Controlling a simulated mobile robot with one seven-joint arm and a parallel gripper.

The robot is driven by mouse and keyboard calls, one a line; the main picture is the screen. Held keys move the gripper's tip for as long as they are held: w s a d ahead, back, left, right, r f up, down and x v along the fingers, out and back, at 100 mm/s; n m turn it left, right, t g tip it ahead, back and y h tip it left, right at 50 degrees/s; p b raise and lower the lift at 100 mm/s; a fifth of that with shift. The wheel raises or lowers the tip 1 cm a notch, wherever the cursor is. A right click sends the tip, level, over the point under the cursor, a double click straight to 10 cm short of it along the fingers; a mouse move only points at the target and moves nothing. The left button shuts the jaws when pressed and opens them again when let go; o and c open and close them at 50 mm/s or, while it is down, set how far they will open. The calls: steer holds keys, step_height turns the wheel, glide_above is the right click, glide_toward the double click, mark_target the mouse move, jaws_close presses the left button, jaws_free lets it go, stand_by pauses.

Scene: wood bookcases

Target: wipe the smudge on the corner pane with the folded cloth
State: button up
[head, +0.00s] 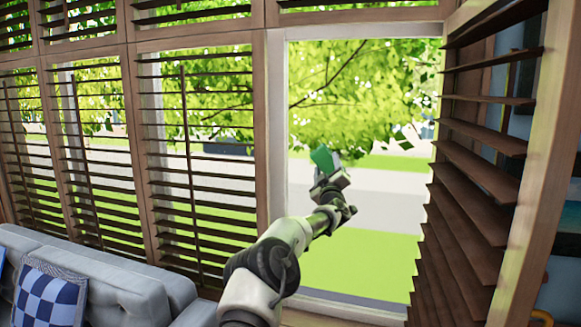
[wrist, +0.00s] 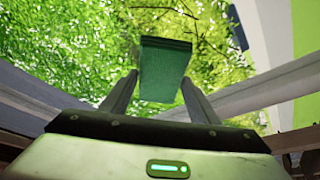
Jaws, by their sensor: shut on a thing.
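The folded cloth is green (head: 323,160) and is held up in front of the corner pane (head: 375,215), the uncovered window between the shutters in the head view. My gripper (head: 332,175) is shut on the cloth, which also shows between its two fingers in the wrist view (wrist: 163,68). The cloth stands out past the fingertips, with the tree outside behind it. I cannot tell whether it touches the glass. I cannot make out a smudge on the pane in either view.
A slatted wood shutter (head: 478,190) stands swung open into the room on the right of the pane. Closed slatted shutters (head: 200,165) cover the windows to the left. A grey-blue sofa (head: 125,287) with a checked cushion (head: 48,298) sits at the lower left.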

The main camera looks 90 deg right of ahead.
steer(key=shift+s+a+p, duration=0.25)
steer(key=shift+s+p, duration=0.4)
steer(key=shift+s, duration=1.05)
steer(key=shift+s+a+p, duration=0.3)
steer(key=shift+s+p, duration=0.4)
steer(key=shift+s, duration=1.05)
steer(key=shift+s+a+p, duration=0.25)
steer(key=shift+s+p, duration=0.4)
steer(key=shift+s, duration=1.05)
steer(key=shift+d+r, duration=0.1)
steer(key=shift+w+d+b, duration=0.3)
steer(key=shift+w+b, duration=0.05)
steer(key=shift+w, duration=0.45)
steer(key=shift+w+d+b, duration=0.3)
steer(key=shift+w+d, duration=0.05)
steer(key=shift+w, duration=0.8)
steer(key=shift+w+d+b, duration=0.3)
steer(key=shift+w+d, duration=0.1)
steer(key=shift+w, duration=0.7)
steer(key=shift+w+d+b, duration=0.3)
steer(key=shift+w+d, duration=0.05)
steer(key=shift+w, duration=0.8)
steer(key=shift+w+d, duration=0.25)
steer(key=shift+w, duration=0.8)
